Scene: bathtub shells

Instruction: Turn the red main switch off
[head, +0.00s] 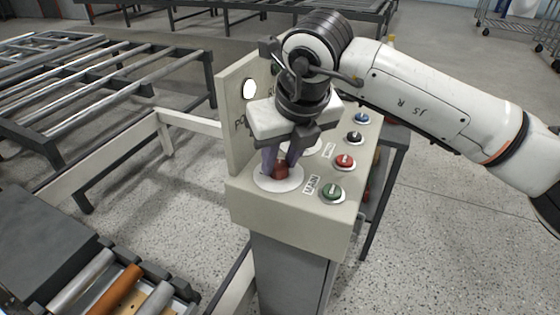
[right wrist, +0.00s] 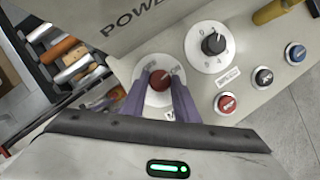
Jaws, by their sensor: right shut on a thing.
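The red main switch (head: 281,172) is a round red knob on a white disc, on top of a beige control box (head: 290,222) beside a "MAIN" label (head: 312,184). My right gripper (head: 282,168) reaches down over it, with its purple fingers shut on the knob from both sides. In the right wrist view the red knob (right wrist: 160,78) sits between the two fingertips, and printed marks show on the disc around it. The fingers partly cover the disc, so I cannot tell which way the knob points. My left gripper does not show.
A black rotary knob (right wrist: 213,43) sits near the main switch. An upright panel (head: 240,125) stands behind. Roller conveyors (head: 100,285) lie at left.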

